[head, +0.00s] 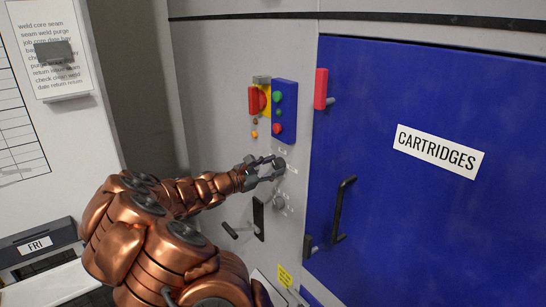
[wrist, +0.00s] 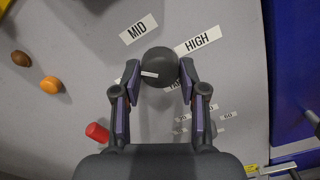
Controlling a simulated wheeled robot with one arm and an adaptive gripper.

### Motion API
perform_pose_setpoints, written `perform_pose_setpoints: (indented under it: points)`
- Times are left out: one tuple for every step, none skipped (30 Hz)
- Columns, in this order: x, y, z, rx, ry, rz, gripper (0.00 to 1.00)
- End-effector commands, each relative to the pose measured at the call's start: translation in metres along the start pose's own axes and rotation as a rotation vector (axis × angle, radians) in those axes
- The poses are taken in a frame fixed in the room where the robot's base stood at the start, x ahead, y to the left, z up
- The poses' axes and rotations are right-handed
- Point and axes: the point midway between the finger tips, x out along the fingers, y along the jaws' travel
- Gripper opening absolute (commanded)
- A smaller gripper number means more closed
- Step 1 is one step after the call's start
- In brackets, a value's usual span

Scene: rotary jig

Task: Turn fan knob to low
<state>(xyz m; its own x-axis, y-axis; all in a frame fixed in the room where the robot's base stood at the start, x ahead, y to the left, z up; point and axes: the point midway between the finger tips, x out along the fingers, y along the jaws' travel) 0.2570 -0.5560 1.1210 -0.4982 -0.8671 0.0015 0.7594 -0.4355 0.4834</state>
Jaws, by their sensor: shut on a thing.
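The fan knob (wrist: 161,62) is a dark round knob on the grey panel, in the upper middle of the wrist view. A white mark on its face lies toward its left side. A MID label (wrist: 138,29) is above left of it and a HIGH label (wrist: 196,40) above right. Smaller labels beside the fingers are partly hidden, and I cannot read a LOW label. My gripper (wrist: 160,71) is shut on the knob, one finger on each side. In the head view, my gripper (head: 277,168) reaches the panel at the knob (head: 280,163).
A second knob (head: 279,201) sits just below. A blue button box (head: 284,112) and a red-and-yellow switch (head: 260,100) are above. A black lever handle (head: 258,218) is lower left. The blue CARTRIDGES door (head: 430,220) with its black handle (head: 343,208) is right.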

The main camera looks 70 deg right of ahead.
Motion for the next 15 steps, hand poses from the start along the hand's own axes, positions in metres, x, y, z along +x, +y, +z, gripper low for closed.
perform_pose_setpoints:
  points:
    - [0.0007, -0.0008, 0.0031, -0.045, 0.003, -0.009, 0.07]
    - [0.0006, -0.0006, 0.0032, -0.074, 0.003, -0.008, 0.07]
    - [0.0006, -0.0004, 0.0032, -0.111, 0.004, -0.008, 0.07]
    - [0.0005, -0.0004, 0.003, -0.14, 0.004, -0.008, 0.07]
    - [0.0004, -0.0004, 0.0027, -0.168, 0.005, -0.008, 0.07]
    - [0.0004, -0.0007, 0.0023, -0.206, 0.005, -0.008, 0.07]
    - [0.0003, -0.0008, 0.0019, -0.236, 0.006, -0.008, 0.07]
    - [0.0003, -0.0009, 0.0016, -0.264, 0.007, -0.008, 0.07]
    - [0.0003, -0.0009, 0.0014, -0.301, 0.007, -0.007, 0.07]
    - [0.0003, -0.0009, 0.0013, -0.33, 0.007, -0.007, 0.07]
    - [0.0003, -0.0008, 0.0014, -0.357, 0.007, -0.007, 0.07]
    - [0.0003, -0.0008, 0.0014, -0.392, 0.008, -0.007, 0.07]
    - [0.0003, -0.0009, 0.0013, -0.419, 0.008, -0.007, 0.07]
    - [0.0003, -0.0011, 0.0012, -0.444, 0.008, -0.007, 0.07]
    - [0.0003, -0.0013, 0.001, -0.477, 0.008, -0.007, 0.07]
